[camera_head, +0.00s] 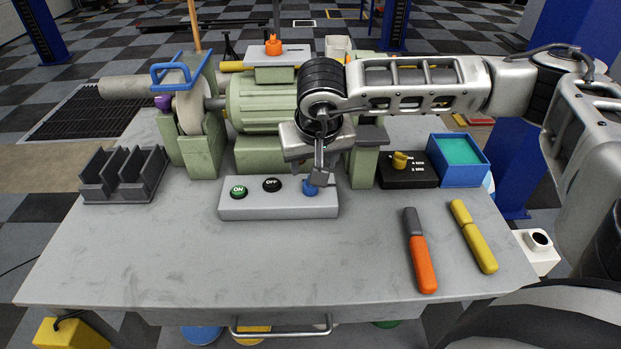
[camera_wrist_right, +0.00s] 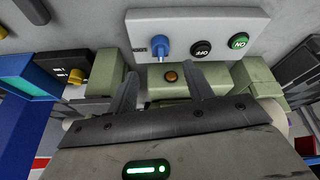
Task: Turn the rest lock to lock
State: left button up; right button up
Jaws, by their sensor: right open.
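The bench grinder (camera_head: 262,100) is pale green and stands at the back of the grey table. A grey control box (camera_head: 280,207) in front of it carries a green ON button (camera_head: 238,191), a black OFF button (camera_head: 272,185) and a blue knob (camera_head: 309,190). The blue knob (camera_wrist_right: 159,47) has a small label beside it that I cannot read. An orange knob (camera_head: 273,45) sits on top of the grinder. I cannot tell which knob is the rest lock. My right gripper (camera_wrist_right: 160,84) is open and empty, pointing toward the control box near the blue knob.
A dark grey slotted holder (camera_head: 124,176) stands at the left. A black box with a yellow dial (camera_head: 400,160) and a blue bin (camera_head: 462,172) stand at the right. Orange (camera_head: 421,262) and yellow (camera_head: 474,237) tools lie at front right. The front left table is clear.

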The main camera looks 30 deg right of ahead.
jog(key=x, duration=0.8)
jog(key=shift+w+f, duration=0.15)
jog(key=shift+f, duration=0.25)
jog(key=c, duration=1)
